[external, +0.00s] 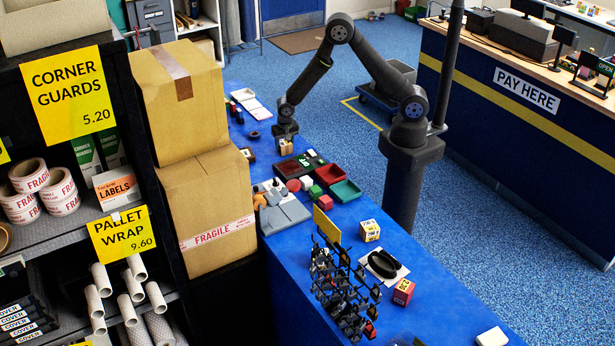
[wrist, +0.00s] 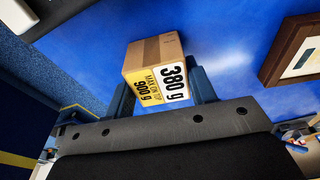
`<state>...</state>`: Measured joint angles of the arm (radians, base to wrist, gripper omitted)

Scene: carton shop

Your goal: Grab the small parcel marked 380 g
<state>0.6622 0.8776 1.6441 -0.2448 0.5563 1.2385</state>
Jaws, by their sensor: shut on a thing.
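The small parcel is a brown carton marked 380 g (wrist: 155,75), with a white label and a yellow label beside it. In the wrist view it sits between the two fingers of my gripper (wrist: 162,92), which is shut on it. In the external view my gripper (external: 286,140) is over the far part of the blue counter, with the parcel (external: 286,148) at its fingertips. I cannot tell whether the parcel touches the counter.
A dark red tray (external: 296,168) and a green tray (external: 345,190) lie nearer on the counter (external: 430,275). Other small boxes include a yellow-and-white one (external: 370,230) and a red one (external: 403,291). A brown-framed item (wrist: 295,52) lies right of the parcel in the wrist view.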

